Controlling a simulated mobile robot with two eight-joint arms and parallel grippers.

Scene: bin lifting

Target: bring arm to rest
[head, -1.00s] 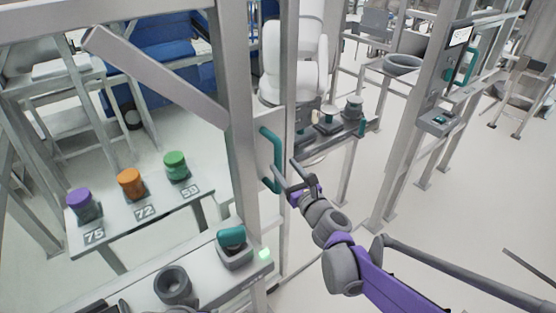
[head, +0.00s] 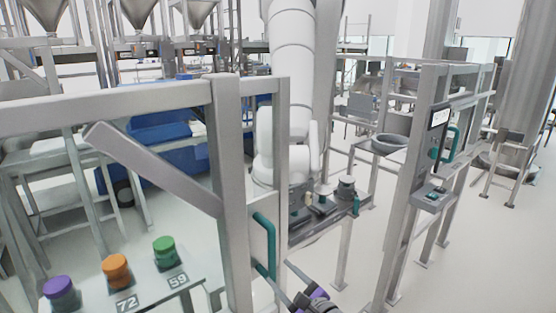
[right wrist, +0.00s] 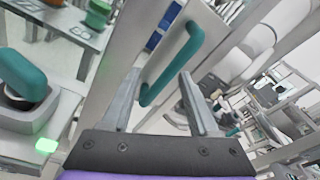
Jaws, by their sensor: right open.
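My right gripper (head: 283,287) is at the bottom of the head view, just below the teal door handle (head: 264,245), and its lower part is cut off by the frame. In the right wrist view the gripper (right wrist: 158,95) is open, its two fingers spread wide. The teal handle (right wrist: 172,62) appears between and beyond the fingers, on a pale panel; I cannot tell whether a finger touches it. Nothing is held. My left gripper is not in view.
A metal frame post (head: 232,200) stands left of the handle. Purple (head: 60,292), orange (head: 116,270) and green (head: 165,250) lidded jars stand on a numbered bench. A white robot arm (head: 290,100) is behind. Open floor (head: 480,260) lies to the right.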

